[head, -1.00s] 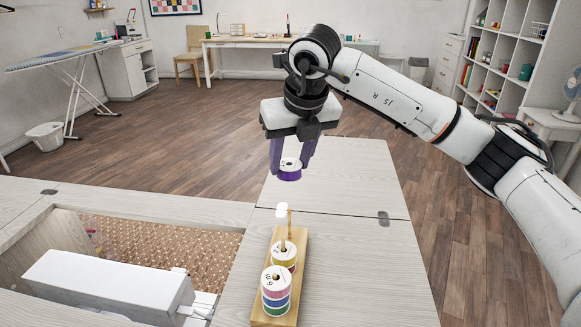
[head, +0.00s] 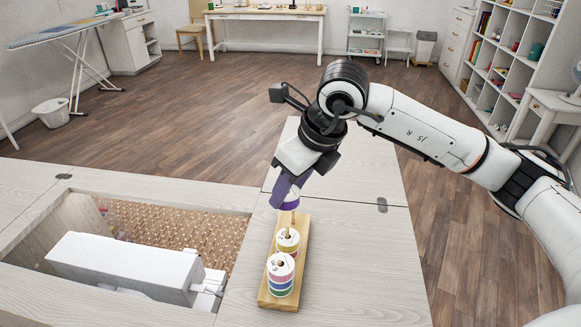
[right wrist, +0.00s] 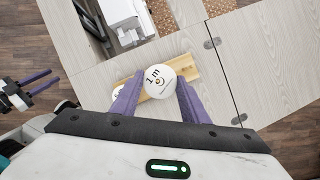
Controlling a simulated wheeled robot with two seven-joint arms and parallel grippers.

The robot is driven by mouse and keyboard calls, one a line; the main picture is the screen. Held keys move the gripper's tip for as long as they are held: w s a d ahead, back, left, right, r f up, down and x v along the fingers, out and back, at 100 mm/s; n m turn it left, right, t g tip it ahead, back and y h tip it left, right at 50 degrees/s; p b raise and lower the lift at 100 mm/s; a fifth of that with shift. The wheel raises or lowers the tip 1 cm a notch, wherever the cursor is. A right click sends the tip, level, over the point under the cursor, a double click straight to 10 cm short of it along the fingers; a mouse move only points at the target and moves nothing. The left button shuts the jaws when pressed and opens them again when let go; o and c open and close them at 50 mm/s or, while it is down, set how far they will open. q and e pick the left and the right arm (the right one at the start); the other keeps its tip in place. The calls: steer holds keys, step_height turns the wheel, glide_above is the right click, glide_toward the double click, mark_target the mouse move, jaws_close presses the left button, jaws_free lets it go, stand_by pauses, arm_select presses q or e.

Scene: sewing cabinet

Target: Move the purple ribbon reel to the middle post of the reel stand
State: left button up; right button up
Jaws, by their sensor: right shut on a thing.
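The purple ribbon reel (head: 293,204) has a white top marked "1 m" in the right wrist view (right wrist: 160,82). My right gripper (head: 284,196) is shut on it, with a purple finger on each side. It holds the reel over the far part of the wooden reel stand (head: 271,297); the reel covers the stand's middle in the wrist view. A stack of pink, blue and green reels (head: 281,277) sits at the near end. A yellow-and-pink reel (head: 288,241) sits just beyond, with a wooden post rising by it. My left gripper (right wrist: 42,86) appears open and empty in the wrist view.
A white sewing machine (head: 120,265) sits in the cabinet opening left of the stand. The pale cabinet top (head: 370,260) is clear to the right of the stand. A hinge (head: 382,209) lies on the seam of the extended leaf.

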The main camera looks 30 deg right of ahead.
mark_target(290, 207)
step_height(290, 207, down, 5)
steer(key=b, duration=0.3)
steer(key=shift+f, duration=0.1)
steer(key=shift+r, duration=0.2)
steer(key=shift+f, duration=0.15)
steer(key=shift+f+b, duration=0.6)
steer(key=shift+b, duration=0.15)
steer(key=shift+f+b, duration=1.55)
steer(key=o, duration=1.1)
steer(key=shift+o, duration=0.2)
